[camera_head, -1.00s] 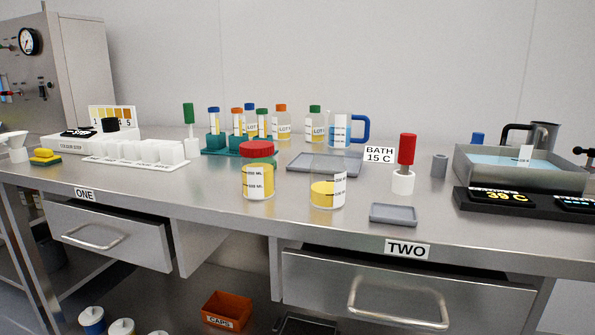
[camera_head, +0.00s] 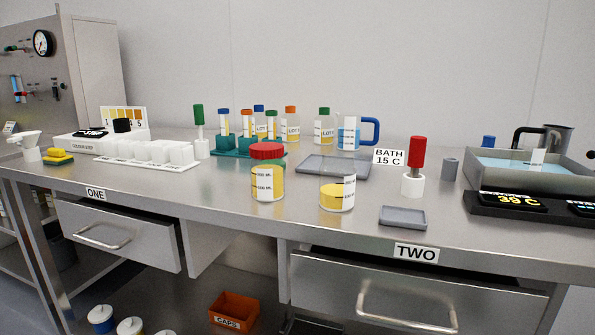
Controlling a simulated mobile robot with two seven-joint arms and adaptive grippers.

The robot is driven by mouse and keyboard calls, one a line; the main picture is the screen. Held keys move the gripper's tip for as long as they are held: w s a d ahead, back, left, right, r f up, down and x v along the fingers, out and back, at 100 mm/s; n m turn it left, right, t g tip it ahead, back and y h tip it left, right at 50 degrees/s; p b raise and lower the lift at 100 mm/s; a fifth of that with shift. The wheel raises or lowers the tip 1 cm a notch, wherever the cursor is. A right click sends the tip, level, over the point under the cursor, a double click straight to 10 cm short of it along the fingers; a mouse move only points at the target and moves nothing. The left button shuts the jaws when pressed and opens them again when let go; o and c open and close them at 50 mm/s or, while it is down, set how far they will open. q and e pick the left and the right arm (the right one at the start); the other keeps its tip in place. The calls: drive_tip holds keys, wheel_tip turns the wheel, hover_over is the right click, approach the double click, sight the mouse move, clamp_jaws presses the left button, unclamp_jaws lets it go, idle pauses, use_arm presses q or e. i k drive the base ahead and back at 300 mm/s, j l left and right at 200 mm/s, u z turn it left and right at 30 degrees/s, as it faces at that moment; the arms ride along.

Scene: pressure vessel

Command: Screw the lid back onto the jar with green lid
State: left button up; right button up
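A clear bottle with a green cap (camera_head: 324,126) stands upright at the back of the bench, with yellow liquid and a lot label. Its cap is on top; I cannot tell how tight. A larger jar with a red lid (camera_head: 267,172) stands nearer the front, holding yellow contents. Right of it is an open clear jar (camera_head: 338,193) with yellow contents and no lid. No loose green lid shows. Neither gripper is in view.
A green tube rack (camera_head: 233,153), a grey tray (camera_head: 334,168) and a blue-handled jug (camera_head: 350,134) stand behind. A small grey tray (camera_head: 403,217), a red-handled tool in a white holder (camera_head: 414,168) and a water bath (camera_head: 527,174) are to the right. Both bench drawers stand partly open.

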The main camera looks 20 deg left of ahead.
sight(337, 171)
drive_tip(key=k+j+z, duration=0.1)
drive_tip(key=j, duration=0.3)
drive_tip(key=k+j+z, duration=0.1)
drive_tip(key=j, duration=0.35)
drive_tip(key=k+j, duration=0.15)
drive_tip(key=j, duration=0.25)
drive_tip(key=k+j+z, duration=0.15)
drive_tip(key=j, duration=0.25)
drive_tip(key=k+j+z, duration=0.1)
drive_tip(key=j, duration=0.3)
drive_tip(key=k+j+z, duration=0.1)
drive_tip(key=j, duration=0.25)
drive_tip(key=k, duration=0.1)
